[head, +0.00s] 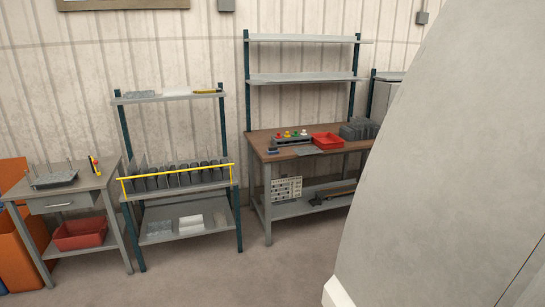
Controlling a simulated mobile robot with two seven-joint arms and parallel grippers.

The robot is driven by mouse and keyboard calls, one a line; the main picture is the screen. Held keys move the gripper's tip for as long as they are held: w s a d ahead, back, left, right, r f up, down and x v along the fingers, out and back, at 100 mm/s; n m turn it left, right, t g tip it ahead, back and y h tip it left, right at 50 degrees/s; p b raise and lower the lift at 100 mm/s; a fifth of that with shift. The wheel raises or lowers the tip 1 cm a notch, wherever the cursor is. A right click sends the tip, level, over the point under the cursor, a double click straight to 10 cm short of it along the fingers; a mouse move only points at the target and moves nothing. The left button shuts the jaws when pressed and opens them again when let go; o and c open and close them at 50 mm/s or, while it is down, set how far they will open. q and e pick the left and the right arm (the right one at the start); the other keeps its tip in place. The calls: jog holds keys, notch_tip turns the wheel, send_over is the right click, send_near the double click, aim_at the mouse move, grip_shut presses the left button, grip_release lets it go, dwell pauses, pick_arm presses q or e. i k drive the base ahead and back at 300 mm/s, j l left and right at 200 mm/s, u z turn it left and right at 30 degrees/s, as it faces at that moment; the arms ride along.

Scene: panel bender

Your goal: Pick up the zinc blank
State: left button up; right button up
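Neither of my grippers is in view. I cannot pick out the zinc blank with certainty. On the middle rack, a speckled grey flat piece (160,228) lies on the lower shelf beside a pale white piece (189,223). Another grey flat piece (141,94) lies on the top shelf of that rack, beside a white one (176,92). These are too small to identify.
A large pale grey surface (450,170) blocks the right side. The rack (180,187) has upright dark parts behind a yellow bar (178,171). A workbench (262,141) holds a red tray (327,140). A small table (85,188) stands left. Open floor (240,275) lies in front.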

aim_at(303, 151)
jog(key=i+j+u, duration=0.2)
jog(key=i, duration=0.9)
jog(key=i+j+u, duration=0.1)
jog(key=i+u, duration=0.15)
jog(key=i, duration=0.85)
jog(key=i+l+z, duration=0.4)
jog(key=i, duration=0.35)
jog(key=i+z, duration=0.4)
jog(key=i, duration=0.4)
jog(key=i+j+z, duration=0.1)
jog(key=i+z, duration=0.3)
jog(key=i, duration=0.4)
jog(key=i+l+u, duration=0.25)
jog(key=i+l, duration=0.8)
